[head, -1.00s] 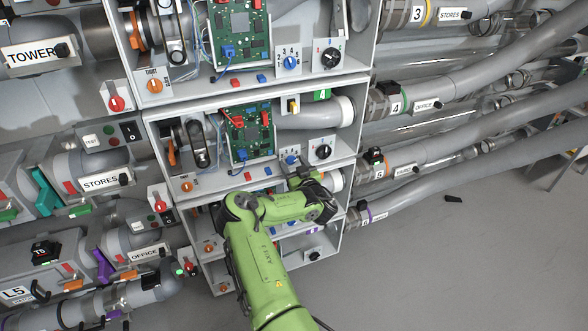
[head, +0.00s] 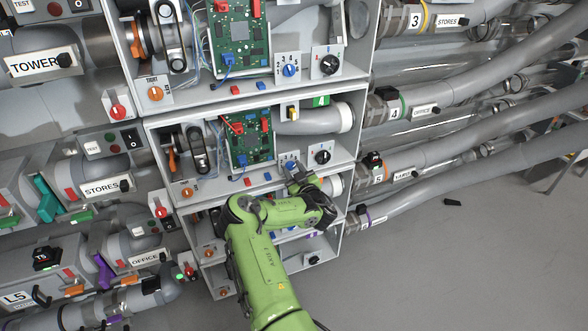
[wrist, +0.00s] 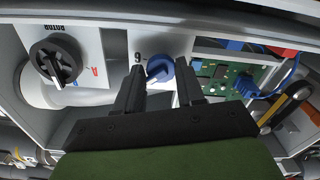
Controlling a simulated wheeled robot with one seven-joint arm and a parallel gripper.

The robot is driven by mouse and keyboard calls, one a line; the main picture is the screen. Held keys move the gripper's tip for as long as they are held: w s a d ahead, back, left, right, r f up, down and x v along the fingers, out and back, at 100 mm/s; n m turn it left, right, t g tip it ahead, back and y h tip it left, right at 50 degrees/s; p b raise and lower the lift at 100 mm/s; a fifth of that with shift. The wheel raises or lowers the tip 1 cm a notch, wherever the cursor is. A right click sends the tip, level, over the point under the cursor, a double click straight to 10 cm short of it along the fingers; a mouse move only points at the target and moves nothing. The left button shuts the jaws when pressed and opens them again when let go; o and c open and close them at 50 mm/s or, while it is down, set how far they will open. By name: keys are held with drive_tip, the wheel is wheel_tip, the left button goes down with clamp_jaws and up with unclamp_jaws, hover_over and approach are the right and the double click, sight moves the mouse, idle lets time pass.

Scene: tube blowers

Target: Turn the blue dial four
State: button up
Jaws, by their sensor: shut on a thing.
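A blue dial (wrist: 160,68) on a white panel sits between the two dark fingers of my gripper (wrist: 160,78) in the wrist view. My gripper is shut on it, and the dial's white pointer mark shows between the fingers. In the head view, my gripper (head: 299,180) reaches the white panel of the middle bay, beside that blue dial (head: 290,164). My gripper and wrist partly cover the panel there, and the dial's exact setting is hard to read.
A black rotor dial (wrist: 55,61) is left of my gripper in the wrist view. Another blue dial (head: 290,70) is in the bay above.

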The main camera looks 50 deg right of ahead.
drive_tip(key=n, duration=0.2)
drive_tip(key=n+p, duration=0.1)
drive_tip(key=n, duration=0.2)
drive_tip(key=shift+a+f, duration=0.1)
drive_tip(key=shift+f, duration=0.1)
drive_tip(key=shift+n, duration=0.3)
drive_tip(key=o, duration=1)
drive_tip(key=shift+s+r, duration=0.1)
drive_tip(key=p+v, duration=1.5)
drive_tip(key=p, duration=0.9)
drive_tip(key=shift+s+a, duration=0.15)
drive_tip(key=shift+s, duration=0.05)
